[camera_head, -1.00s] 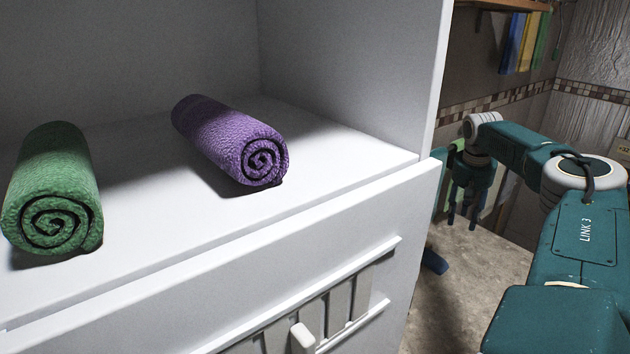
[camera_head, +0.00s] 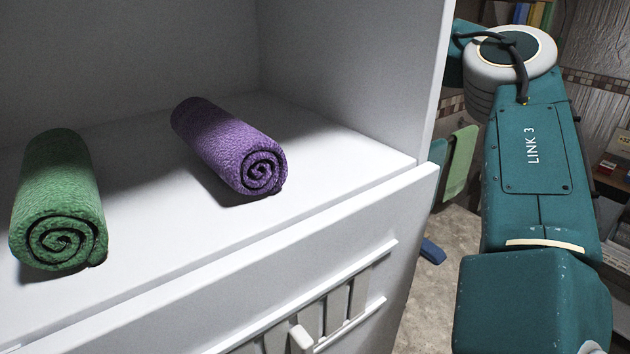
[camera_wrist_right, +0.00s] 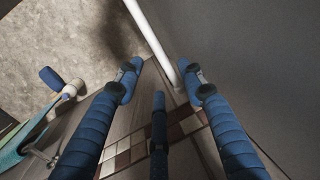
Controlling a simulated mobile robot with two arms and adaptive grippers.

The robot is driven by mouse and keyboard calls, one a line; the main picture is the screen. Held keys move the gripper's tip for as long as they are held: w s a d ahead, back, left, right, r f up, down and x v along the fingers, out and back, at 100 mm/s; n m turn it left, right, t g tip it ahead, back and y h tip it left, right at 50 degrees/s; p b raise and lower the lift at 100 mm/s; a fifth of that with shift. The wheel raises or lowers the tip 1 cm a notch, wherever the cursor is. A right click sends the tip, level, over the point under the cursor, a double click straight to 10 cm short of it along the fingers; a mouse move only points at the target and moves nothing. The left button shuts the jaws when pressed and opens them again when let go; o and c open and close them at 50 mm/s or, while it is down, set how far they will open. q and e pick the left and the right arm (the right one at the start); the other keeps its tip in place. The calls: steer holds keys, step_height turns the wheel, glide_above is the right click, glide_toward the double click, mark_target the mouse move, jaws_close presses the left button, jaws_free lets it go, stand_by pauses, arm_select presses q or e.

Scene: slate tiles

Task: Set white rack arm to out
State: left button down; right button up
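My right gripper (camera_wrist_right: 160,82) is open in the right wrist view, its blue fingers spread with no object held. A slim white bar (camera_wrist_right: 153,36) runs down from the top and ends near the fingertips. I cannot tell whether it is the rack arm or an edge of the furniture, nor whether a finger touches it. At the left of that view is a white rounded end piece (camera_wrist_right: 73,88) beside a blue part, with teal and pale cloth below. In the head view my right arm hides its gripper. A green towel (camera_head: 461,160) hangs behind the cabinet. My left gripper is not in view.
A white cabinet (camera_head: 375,210) fills the head view's left and middle. A green rolled towel (camera_head: 55,190) and a purple one (camera_head: 225,142) lie on its shelf. Floor (camera_head: 438,295) shows between cabinet and arm. A blue object (camera_head: 432,251) is low by the cabinet.

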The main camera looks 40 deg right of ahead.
steer(key=shift+w+a+f+p, duration=0.1)
steer(key=shift+a+f+p, duration=0.1)
steer(key=shift+f, duration=0.7)
steer(key=shift+s+a+f+p, duration=0.15)
steer(key=shift+f+p, duration=0.1)
steer(key=shift+f, duration=0.6)
steer(key=shift+w+a+f+p, duration=0.15)
steer(key=shift+f+p, duration=0.05)
steer(key=shift+f, duration=0.7)
jaws_close()
